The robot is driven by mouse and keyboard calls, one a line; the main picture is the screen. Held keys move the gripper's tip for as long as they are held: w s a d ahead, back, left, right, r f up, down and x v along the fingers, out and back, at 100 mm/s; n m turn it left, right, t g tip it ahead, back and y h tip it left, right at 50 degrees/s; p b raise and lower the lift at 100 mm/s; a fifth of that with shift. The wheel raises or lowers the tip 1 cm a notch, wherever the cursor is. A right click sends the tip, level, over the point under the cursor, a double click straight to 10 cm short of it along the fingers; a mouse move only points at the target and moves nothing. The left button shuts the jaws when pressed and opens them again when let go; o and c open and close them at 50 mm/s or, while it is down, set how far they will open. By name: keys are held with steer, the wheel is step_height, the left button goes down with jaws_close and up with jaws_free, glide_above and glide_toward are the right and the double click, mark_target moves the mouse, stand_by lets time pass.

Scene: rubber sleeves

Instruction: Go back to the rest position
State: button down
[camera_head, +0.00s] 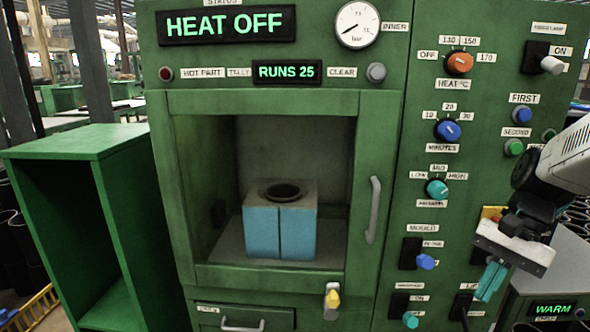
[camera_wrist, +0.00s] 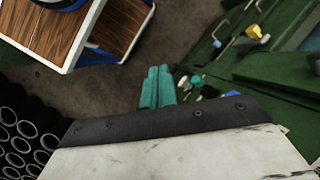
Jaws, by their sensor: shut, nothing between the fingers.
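My gripper (camera_head: 490,281) hangs at the right of the head view, in front of the lower right part of the green machine's control panel. Its teal fingers are together with nothing between them. In the wrist view the teal fingers (camera_wrist: 158,86) also show side by side, pointing over the dark floor. Part of the panel's lower right is hidden behind my gripper and wrist.
The green machine (camera_head: 398,190) has a chamber holding a blue and grey block (camera_head: 281,232) with a round hole. A green open cabinet (camera_head: 60,145) stands at left. In the wrist view, a wood-topped cart (camera_wrist: 62,38) and black sleeves (camera_wrist: 20,143) flank bare floor.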

steer(key=s+a+r+n+t+h, duration=0.1)
steer(key=s+a+r+n+h, duration=0.1)
steer(key=s, duration=0.4)
steer(key=s+a+r+n+t+h, duration=0.2)
steer(key=s+a+n, duration=0.2)
steer(key=s+n, duration=0.2)
steer(key=shift+s+a+r+n, duration=0.3)
steer(key=shift+s+a+r, duration=0.1)
steer(key=shift+s, duration=0.4)
stand_by(0.6)
